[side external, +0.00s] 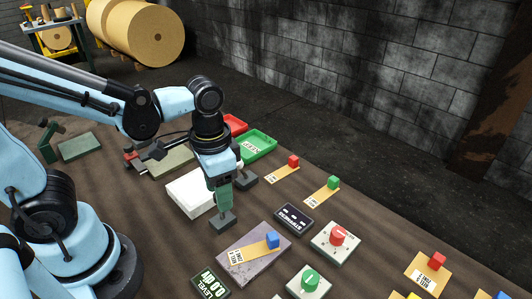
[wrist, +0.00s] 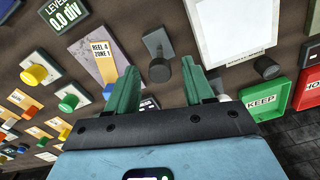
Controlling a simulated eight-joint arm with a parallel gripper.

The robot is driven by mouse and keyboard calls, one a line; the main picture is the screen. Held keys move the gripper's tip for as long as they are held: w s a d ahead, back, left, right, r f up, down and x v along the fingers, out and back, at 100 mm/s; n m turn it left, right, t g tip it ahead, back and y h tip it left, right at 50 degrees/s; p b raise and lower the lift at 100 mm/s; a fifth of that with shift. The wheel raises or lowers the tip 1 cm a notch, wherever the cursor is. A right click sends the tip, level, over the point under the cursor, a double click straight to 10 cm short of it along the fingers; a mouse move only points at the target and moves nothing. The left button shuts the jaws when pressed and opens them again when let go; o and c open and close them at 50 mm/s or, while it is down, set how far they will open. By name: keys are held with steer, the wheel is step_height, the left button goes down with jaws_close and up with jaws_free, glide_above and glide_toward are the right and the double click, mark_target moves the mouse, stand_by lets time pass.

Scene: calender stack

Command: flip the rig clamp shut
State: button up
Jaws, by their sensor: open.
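My gripper (side external: 219,200) points down near the middle of the table, beside the white block (side external: 186,196). In the wrist view my gripper (wrist: 163,72) shows two green fingers, apart and with nothing held between them. A dark knob on a grey plate (wrist: 160,68) shows between and beyond the fingertips; its plate (side external: 223,220) lies below the gripper in the side view. I cannot tell whether they touch. No part is clearly marked as the rig clamp. A dark green bracket with a raised, tilted arm (side external: 48,138) at the far left may be it.
A green KEEP tray (side external: 256,147) and a red tray (side external: 235,124) stand behind my gripper. In front are a grey slab with a blue block (side external: 272,240), a red knob (side external: 338,234) and a green knob (side external: 310,280). A green plate (side external: 80,147) lies beside the bracket.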

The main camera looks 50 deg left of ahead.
jaws_close()
stand_by(0.3)
steer(key=shift+w+f+g, duration=0.1)
steer(key=shift+w+g, duration=0.95)
steer(key=shift+g, duration=0.25)
steer(key=shift+w+f+g, duration=0.25)
steer(key=shift+w+g, duration=0.4)
steer(key=shift+g, duration=0.25)
jaws_free()
